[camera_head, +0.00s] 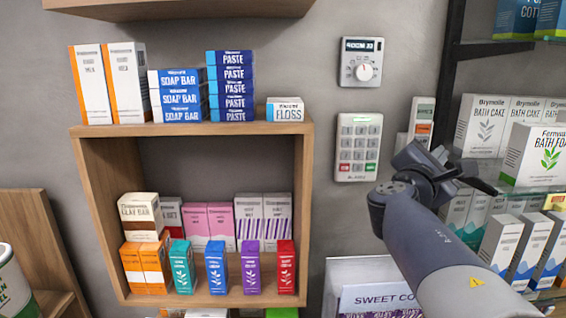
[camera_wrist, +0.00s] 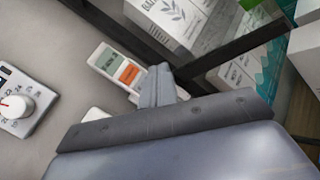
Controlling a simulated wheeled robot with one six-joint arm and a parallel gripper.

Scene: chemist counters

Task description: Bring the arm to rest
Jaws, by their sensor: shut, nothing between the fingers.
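My arm (camera_head: 445,262) reaches up from the lower right in the head view, bent at the wrist. My dark gripper (camera_head: 484,184) is beyond the bend, in front of the wall between the keypad and the right-hand shelves. In the wrist view my gripper (camera_wrist: 158,80) shows its fingers together, with nothing between them. The gripper appears apart from the goods, but the exact gap to the shelf is hard to tell.
A wooden wall box (camera_head: 197,131) holds several cartons at left. A keypad (camera_head: 358,147) and a dial panel (camera_head: 362,62) are on the wall. A dark shelf post (camera_head: 447,85) and bath cartons (camera_head: 534,155) stand close right. A sign (camera_head: 378,299) is below.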

